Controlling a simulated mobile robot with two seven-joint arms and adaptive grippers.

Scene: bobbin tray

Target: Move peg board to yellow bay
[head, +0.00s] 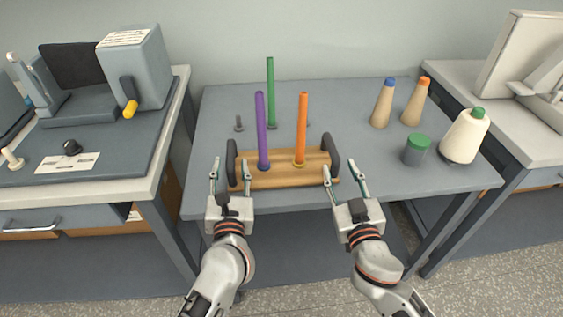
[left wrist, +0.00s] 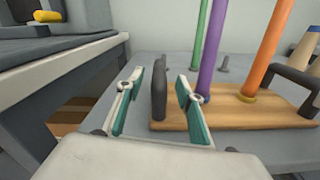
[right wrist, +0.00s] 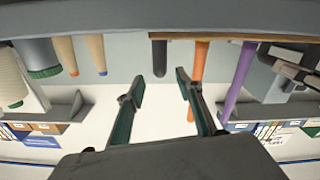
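The peg board (head: 282,181) is a wooden board on the grey table near its front edge. It carries an upright purple rod (head: 261,130) and an upright orange rod (head: 302,130). A dark handle stands at each end, left (head: 231,163) and right (head: 331,150). My left gripper (head: 231,163) is open, its fingers either side of the left handle (left wrist: 159,92), with gaps. My right gripper (head: 340,165) is open near the right handle, which appears between and beyond its fingers in the right wrist view (right wrist: 159,58). I see no yellow bay.
A green rod (head: 270,92) stands behind the board near small grey posts (head: 238,124). Cones (head: 382,103), a green-lidded jar (head: 415,150) and a cream spool (head: 465,136) stand at the right. A side bench (head: 130,180) holds a grey machine (head: 137,65). The table's left is mostly clear.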

